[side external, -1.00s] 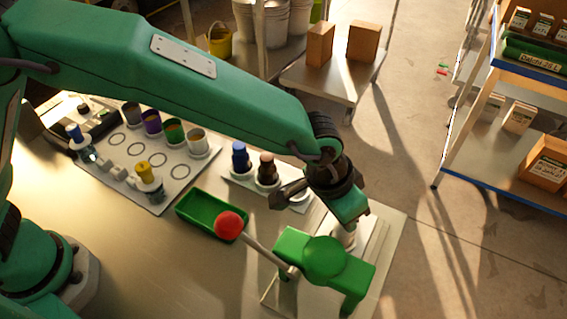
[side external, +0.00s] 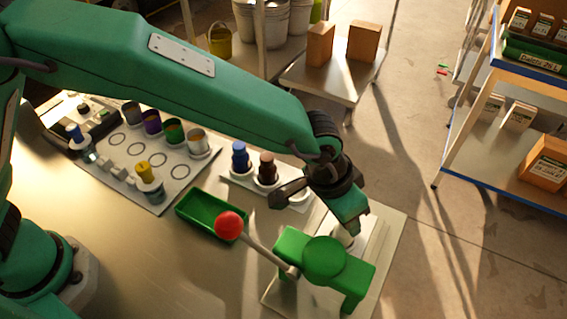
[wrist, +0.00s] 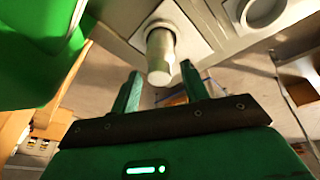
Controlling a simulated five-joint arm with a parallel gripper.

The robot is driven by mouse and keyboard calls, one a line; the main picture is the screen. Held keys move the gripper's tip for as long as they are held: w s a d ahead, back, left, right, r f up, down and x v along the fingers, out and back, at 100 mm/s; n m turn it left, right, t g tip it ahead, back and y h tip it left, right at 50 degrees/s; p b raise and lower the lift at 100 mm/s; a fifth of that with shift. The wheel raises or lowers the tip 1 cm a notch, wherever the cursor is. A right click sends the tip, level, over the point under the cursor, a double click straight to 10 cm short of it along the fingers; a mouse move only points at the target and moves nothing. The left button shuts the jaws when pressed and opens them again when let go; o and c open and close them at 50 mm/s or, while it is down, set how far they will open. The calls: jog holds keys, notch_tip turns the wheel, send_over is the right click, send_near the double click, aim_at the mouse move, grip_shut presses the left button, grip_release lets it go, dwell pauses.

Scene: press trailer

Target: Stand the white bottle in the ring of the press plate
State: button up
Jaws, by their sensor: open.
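The white bottle (wrist: 161,56) shows end-on in the wrist view, standing on a pale square plate (wrist: 192,22). It lies between my fingers in that picture, with no clear contact. My gripper (wrist: 160,72) is open. In the side view my gripper (side external: 352,225) points down just behind the green press (side external: 325,258) and hides most of the bottle. The press plate (side external: 385,240) lies under the press. Its ring cannot be made out clearly, so I cannot tell whether the bottle's base is inside it.
A red-knobbed lever (side external: 228,225) sticks out left from the press, over a green tray (side external: 192,206). A white rack (side external: 236,172) holds a blue-capped bottle (side external: 240,156) and a brown-capped one (side external: 267,168). A ringed board (side external: 170,195) with several pots stands further left.

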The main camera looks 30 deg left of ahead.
jog(key=v, duration=1.1)
jog(key=shift+r, duration=0.35)
jog(key=shift+s+a, duration=0.1)
jog(key=a+r+n+t, duration=0.1)
jog(key=a+r+n, duration=0.15)
jog(key=a, duration=0.85)
jog(key=a+r+n+t, duration=0.1)
jog(key=a+r, duration=0.3)
jog(key=a, duration=0.8)
jog(key=s+a+f+n+y, duration=0.1)
jog(key=s+a, duration=0.4)
jog(key=a, duration=0.3)
jog(key=s+a+f+n+t+y, duration=0.1)
jog(key=s+a+n, duration=0.1)
jog(key=s+a, duration=0.3)
jog(key=a, duration=0.4)
jog(key=shift+s+y, duration=0.25)
jog(key=shift+y, duration=0.15)
